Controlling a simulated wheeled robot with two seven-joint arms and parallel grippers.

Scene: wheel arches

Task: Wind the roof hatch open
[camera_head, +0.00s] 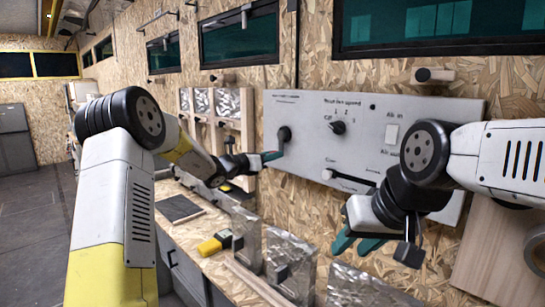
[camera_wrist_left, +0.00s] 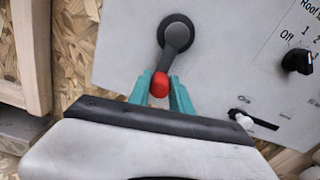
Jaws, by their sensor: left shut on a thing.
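The winding crank (camera_head: 284,137) is a dark grey arm on a round hub at the left end of a light grey wall panel (camera_head: 305,112). In the left wrist view the crank arm (camera_wrist_left: 178,38) hangs down from its hub to a red knob (camera_wrist_left: 159,84). My left gripper (camera_head: 271,156) is shut on the red knob, with a teal finger on each side (camera_wrist_left: 160,92). In the head view the knob is mostly hidden by the fingers. My right gripper (camera_head: 356,242) is low in front of the wall below the panel, its teal fingers apart and empty. The roof hatch is not seen.
Below is a bench (camera_head: 190,226) with a yellow-black tool (camera_head: 214,243) and foil-wrapped slabs (camera_head: 289,265). Open floor lies to the left.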

